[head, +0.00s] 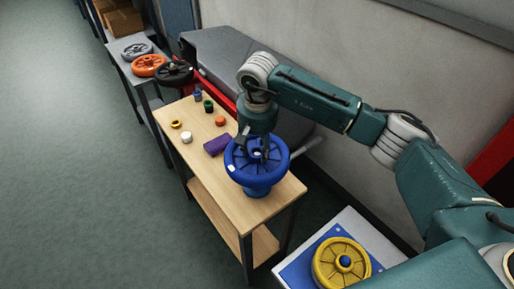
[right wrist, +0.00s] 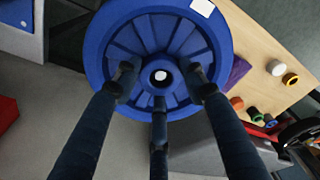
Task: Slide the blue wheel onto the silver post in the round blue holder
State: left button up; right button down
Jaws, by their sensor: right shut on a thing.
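The blue wheel (head: 279,171) is near the front end of the wooden table, over the round blue holder (head: 258,191), whose lower part shows beneath it. My right gripper (head: 256,152) reaches down into the wheel and is shut on its hub. In the right wrist view, three dark fingers (right wrist: 161,82) close around the hub of the wheel (right wrist: 97,45). A pale round spot, apparently the silver post (right wrist: 161,76), shows in the hub hole. The wheel looks roughly level; how far down the post it sits is hidden. My left gripper is not in view.
On the wooden table (head: 205,165) are a purple block (head: 216,145), a white cylinder (head: 186,137), a yellow ring (head: 176,124) and several small coloured parts. A grey table behind holds other wheels (head: 149,65). A yellow wheel (head: 326,266) lies on a blue plate at the front.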

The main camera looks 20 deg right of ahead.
aim_at(257, 155)
jog(key=shift+f+b, duration=0.65)
dwell(0.5)
jog(key=shift+f+b, duration=0.9)
jog(key=shift+b, duration=1.3)
dwell(4.7)
